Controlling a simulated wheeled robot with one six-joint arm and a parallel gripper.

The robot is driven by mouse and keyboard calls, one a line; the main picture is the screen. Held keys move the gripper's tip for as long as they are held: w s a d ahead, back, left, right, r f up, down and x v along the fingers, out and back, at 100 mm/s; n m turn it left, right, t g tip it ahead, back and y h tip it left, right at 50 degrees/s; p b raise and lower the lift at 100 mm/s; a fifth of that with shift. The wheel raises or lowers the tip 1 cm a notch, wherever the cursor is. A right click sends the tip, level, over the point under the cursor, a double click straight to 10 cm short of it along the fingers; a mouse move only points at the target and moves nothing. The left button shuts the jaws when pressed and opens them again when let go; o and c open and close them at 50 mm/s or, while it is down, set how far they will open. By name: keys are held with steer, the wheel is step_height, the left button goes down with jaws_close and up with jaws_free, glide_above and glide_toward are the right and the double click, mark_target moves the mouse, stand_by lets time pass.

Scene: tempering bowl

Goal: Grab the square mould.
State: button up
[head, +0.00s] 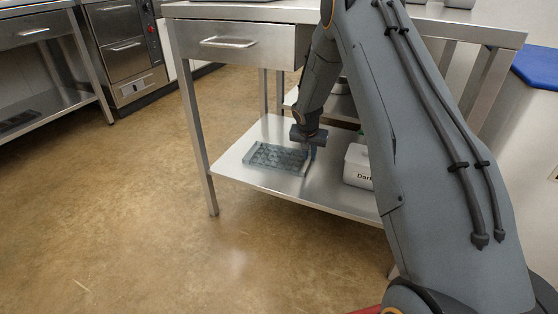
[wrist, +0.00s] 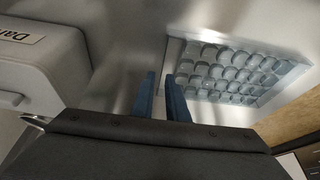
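The mould (head: 272,158) is a translucent blue-grey rectangular tray with rows of cavities. It lies flat on the lower shelf of the steel table. It also shows in the wrist view (wrist: 235,72), to the right of my fingers. My gripper (head: 308,152) points down at the mould's right end. In the wrist view my two blue fingers (wrist: 162,98) are apart with a narrow gap. The mould's near-side rim lies at or close to this gap, and the right finger overlaps it in the picture. I cannot tell whether the fingers touch it.
A white tub (head: 357,166) with a label starting "Dar" stands on the shelf (head: 240,160), right of my gripper; it also shows in the wrist view (wrist: 40,65). The tabletop and drawer (head: 235,43) are above the shelf. The floor (head: 120,200) in front is clear.

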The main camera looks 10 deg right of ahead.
mark_target(310, 163)
steer(key=b+x, duration=0.2)
steer(key=x, duration=0.3)
steer(key=shift+w+f, duration=0.1)
jaws_close()
